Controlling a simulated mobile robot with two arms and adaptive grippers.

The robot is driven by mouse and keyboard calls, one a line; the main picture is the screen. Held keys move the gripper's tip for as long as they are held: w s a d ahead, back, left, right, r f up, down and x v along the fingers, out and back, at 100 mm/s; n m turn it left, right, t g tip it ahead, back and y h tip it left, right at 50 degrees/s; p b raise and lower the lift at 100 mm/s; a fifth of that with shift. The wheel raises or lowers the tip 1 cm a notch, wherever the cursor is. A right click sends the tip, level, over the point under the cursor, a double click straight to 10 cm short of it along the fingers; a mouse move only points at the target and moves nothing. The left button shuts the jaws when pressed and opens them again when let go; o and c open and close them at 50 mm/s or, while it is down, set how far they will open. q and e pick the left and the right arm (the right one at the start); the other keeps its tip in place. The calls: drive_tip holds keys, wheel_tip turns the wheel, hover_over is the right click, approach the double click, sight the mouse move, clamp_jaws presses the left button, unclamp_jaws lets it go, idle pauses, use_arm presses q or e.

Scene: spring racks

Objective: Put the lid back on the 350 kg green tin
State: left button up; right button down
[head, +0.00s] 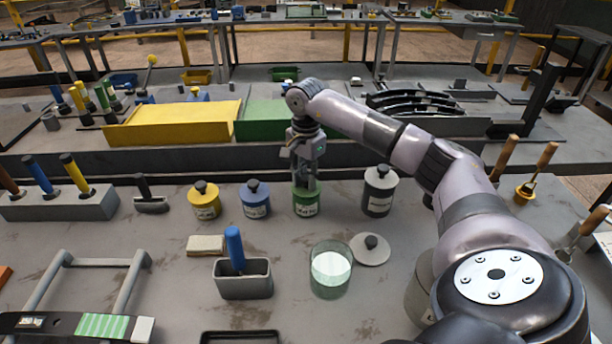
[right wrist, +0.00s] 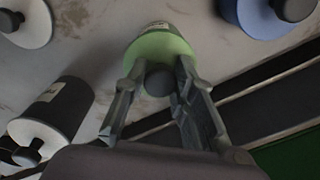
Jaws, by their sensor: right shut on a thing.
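The green tin (head: 306,204) stands upright in the row of tins on the near bench; its label is too small to read surely. My right gripper (head: 305,182) is directly above it, pointing down. In the right wrist view the green lid (right wrist: 160,47) sits at the top of the green tin, and my right gripper (right wrist: 155,85) is shut on its dark knob (right wrist: 159,82). I cannot tell whether the lid is fully seated. My left gripper is not in view.
A yellow tin (head: 205,204), a blue tin (head: 255,203) and a white tin (head: 379,195) stand beside it. In front are an open greenish jar (head: 331,283) with white contents, a loose pale lid (head: 370,256) and a grey box (head: 243,284) holding a blue-handled tool.

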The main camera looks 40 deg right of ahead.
idle(0.4)
drive_tip(key=c, duration=1.2)
unclamp_jaws()
drive_tip(key=shift+c, duration=0.2)
drive_tip(key=shift+o, duration=0.2)
drive_tip(key=o, duration=0.4)
drive_tip(key=shift+o, duration=0.2)
drive_tip(key=shift+r+p, duration=2.75)
drive_tip(key=shift+r, duration=0.8)
drive_tip(key=shift+c, duration=0.2)
clamp_jaws()
